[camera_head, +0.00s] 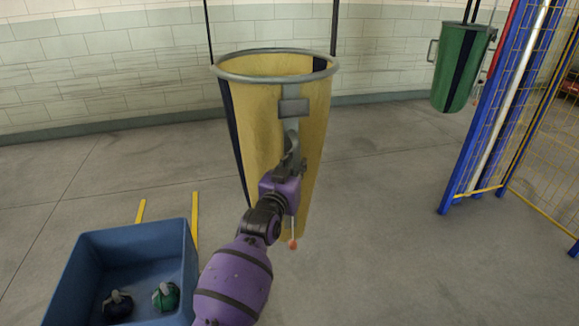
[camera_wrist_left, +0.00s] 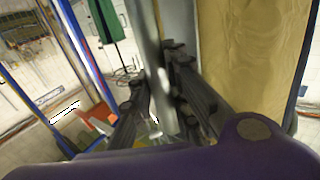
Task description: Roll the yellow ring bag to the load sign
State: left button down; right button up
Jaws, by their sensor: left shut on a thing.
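The yellow ring bag (camera_head: 270,120) hangs upright in the middle of the head view on dark straps. It has a grey metal ring at its top and a dark stripe down its left side. My left gripper (camera_head: 291,152) is at the bag's near side, below a grey plate (camera_head: 293,107). In the left wrist view the gripper's fingers (camera_wrist_left: 163,100) are shut on a grey upright handle bar (camera_wrist_left: 150,45), with the yellow bag's cloth (camera_wrist_left: 245,65) close at right. My right gripper is out of view. I cannot make out a load sign.
A blue bin (camera_head: 90,245) with a dark blue and a green object stands at lower left, near yellow floor strips (camera_head: 195,220). The floor between bag and fence is clear.

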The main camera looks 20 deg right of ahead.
pick_arm(q)
jog(key=shift+f, duration=0.15)
jog(key=c, duration=1.6)
grip_release()
jog(key=shift+c, duration=0.2)
jog(key=shift+s, duration=0.1)
jog(key=v, duration=1.2)
jog(key=shift+d, duration=0.1)
